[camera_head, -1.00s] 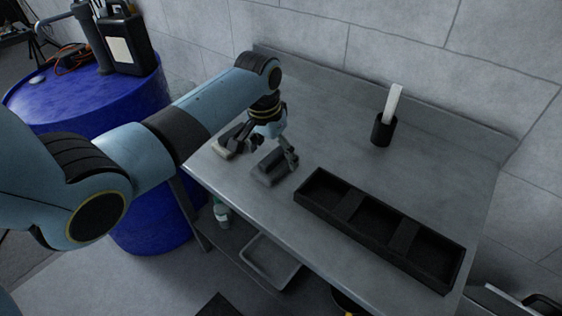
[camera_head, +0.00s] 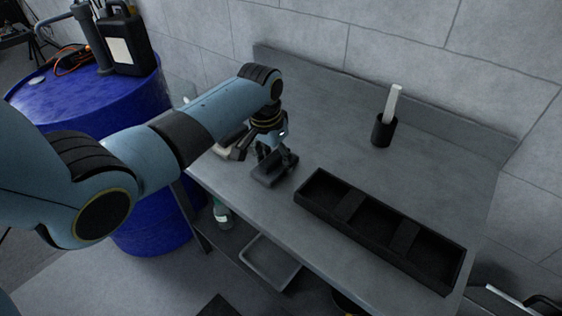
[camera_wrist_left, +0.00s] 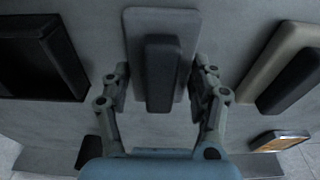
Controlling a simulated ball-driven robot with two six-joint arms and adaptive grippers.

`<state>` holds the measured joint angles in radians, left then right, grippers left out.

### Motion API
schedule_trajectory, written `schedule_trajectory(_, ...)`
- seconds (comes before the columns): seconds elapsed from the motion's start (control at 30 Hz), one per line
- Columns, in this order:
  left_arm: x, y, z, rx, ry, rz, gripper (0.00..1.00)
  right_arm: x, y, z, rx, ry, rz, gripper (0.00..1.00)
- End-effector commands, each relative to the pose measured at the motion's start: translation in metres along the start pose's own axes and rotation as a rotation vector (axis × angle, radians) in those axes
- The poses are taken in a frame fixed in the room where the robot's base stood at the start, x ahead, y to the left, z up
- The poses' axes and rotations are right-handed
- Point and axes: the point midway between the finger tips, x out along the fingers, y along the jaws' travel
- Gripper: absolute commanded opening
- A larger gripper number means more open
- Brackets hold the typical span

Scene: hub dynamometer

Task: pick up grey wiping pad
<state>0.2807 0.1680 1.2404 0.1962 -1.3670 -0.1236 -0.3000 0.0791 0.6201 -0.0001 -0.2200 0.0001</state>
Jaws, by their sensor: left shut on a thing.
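The grey wiping pad (camera_head: 268,178) lies on the metal bench near its front left edge. It is a flat grey rectangle with a raised dark handle, also seen in the left wrist view (camera_wrist_left: 160,20). My left gripper (camera_head: 278,160) is over the pad, its fingers (camera_wrist_left: 160,85) on both sides of the handle and shut on it. The pad looks at or very near the bench top; I cannot tell any gap. My right gripper is not in view.
A beige pad with a dark handle (camera_wrist_left: 285,65) lies close beside the gripper. A long black three-compartment tray (camera_head: 375,232) is to the right. A black cup (camera_head: 383,130) with a white upright piece stands at the back. A blue drum (camera_head: 90,105) is left of the bench.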

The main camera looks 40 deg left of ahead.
Motion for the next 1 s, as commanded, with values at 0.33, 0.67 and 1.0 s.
schedule_trajectory(0.33, -0.016, 0.0, -0.003, 0.0, 0.003, 0.0, 0.23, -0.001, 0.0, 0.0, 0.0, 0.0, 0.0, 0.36)
schedule_trajectory(0.67, -0.064, 0.045, -0.014, 0.002, 0.004, 0.006, 0.23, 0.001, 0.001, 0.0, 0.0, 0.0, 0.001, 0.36)
schedule_trajectory(1.0, -0.101, 0.106, -0.024, 0.001, 0.002, 0.002, 0.23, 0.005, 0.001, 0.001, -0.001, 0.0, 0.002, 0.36)
